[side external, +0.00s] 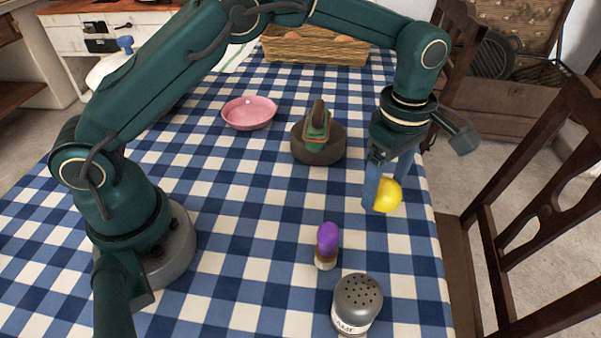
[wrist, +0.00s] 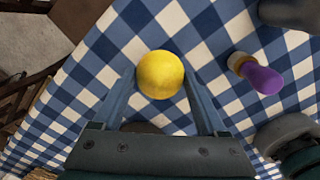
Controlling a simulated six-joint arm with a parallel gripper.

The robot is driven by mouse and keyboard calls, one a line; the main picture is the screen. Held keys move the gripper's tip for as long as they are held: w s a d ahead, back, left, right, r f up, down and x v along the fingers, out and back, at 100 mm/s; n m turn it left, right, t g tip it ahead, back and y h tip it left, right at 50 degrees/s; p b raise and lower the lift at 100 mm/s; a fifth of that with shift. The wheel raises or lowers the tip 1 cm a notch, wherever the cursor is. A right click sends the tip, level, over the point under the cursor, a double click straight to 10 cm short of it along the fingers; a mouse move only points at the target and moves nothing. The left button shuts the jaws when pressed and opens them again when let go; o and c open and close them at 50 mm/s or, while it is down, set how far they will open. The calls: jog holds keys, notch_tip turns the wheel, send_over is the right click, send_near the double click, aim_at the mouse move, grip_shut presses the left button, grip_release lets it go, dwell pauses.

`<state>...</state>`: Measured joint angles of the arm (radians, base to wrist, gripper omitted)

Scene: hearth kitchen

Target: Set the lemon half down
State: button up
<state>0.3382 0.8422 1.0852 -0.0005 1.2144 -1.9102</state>
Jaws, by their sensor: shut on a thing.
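The yellow lemon half (side external: 388,196) is between the fingers of my gripper (side external: 378,192), near the right edge of the table. In the wrist view the lemon half (wrist: 160,74) sits between the two fingertips, rounded side towards the camera. My gripper (wrist: 165,85) is shut on it. The fingers point down to the cloth. I cannot tell whether the lemon half touches the cloth or is held just above it. Its cut face is hidden.
A purple-topped bottle (side external: 327,246) and a grey shaker (side external: 357,303) stand towards the front. Wooden chairs (side external: 540,215) flank the right edge. Checked cloth (side external: 265,190) is bare left of my gripper.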

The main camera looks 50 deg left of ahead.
aim_at(376, 215)
jog(key=shift+f, duration=2.15)
jog(key=shift+f, duration=0.15)
jog(key=o, duration=1.3)
